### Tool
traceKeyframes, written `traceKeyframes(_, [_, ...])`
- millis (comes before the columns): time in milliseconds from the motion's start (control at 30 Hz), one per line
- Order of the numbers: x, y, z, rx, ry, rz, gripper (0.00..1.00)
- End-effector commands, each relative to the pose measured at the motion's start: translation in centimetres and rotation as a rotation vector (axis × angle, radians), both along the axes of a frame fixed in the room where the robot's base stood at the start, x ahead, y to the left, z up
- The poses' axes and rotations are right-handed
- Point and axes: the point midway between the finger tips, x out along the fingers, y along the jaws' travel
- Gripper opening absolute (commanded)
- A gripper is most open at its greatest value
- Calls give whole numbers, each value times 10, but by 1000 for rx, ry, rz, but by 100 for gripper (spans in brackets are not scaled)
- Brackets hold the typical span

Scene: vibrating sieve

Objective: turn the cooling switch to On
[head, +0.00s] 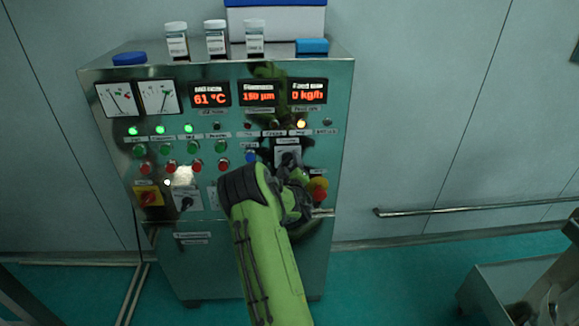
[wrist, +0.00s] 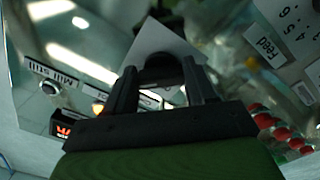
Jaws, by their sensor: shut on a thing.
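A black rotary knob (wrist: 160,66) sits on a pale square plate (wrist: 182,44) in the wrist view. In the head view its plate (head: 287,143) is on the right part of the steel panel, under the indicator lamps; I cannot read its label surely. My gripper (wrist: 160,84) is shut on this knob, one dark finger on each side. The plate looks turned in the wrist view. In the head view my gripper (head: 291,168) is at the panel and hides most of the knob, so its pointer position cannot be told.
A red emergency button (head: 319,184) is close right of my gripper. A grey-plated switch (head: 185,200) and a red-yellow switch (head: 150,198) are lower left. Several push buttons form rows left of my gripper. Jars (head: 216,38) stand on the cabinet. A wall rail (head: 450,208) runs right.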

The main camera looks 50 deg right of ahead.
Motion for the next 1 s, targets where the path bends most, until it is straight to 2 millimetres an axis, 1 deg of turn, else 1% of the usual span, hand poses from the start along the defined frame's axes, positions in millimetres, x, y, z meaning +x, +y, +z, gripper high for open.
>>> traceKeyframes(33, [-1, 0, -2, 8, 2, -3, 25])
traceKeyframes(267, [-1, 0, -3, 9, 2, -3, 25])
traceKeyframes(300, [-1, 0, -3, 8, 2, -3, 61])
traceKeyframes(433, [-1, 0, -2, 6, 1, -1, 81])
traceKeyframes(667, [0, 0, -1, 4, 1, -1, 81])
traceKeyframes(767, [-4, 4, -1, 5, 1, -1, 81])
traceKeyframes(867, [-14, 16, -1, 6, 1, -1, 81])
traceKeyframes(1000, [-38, 43, -1, 8, 3, -3, 81])
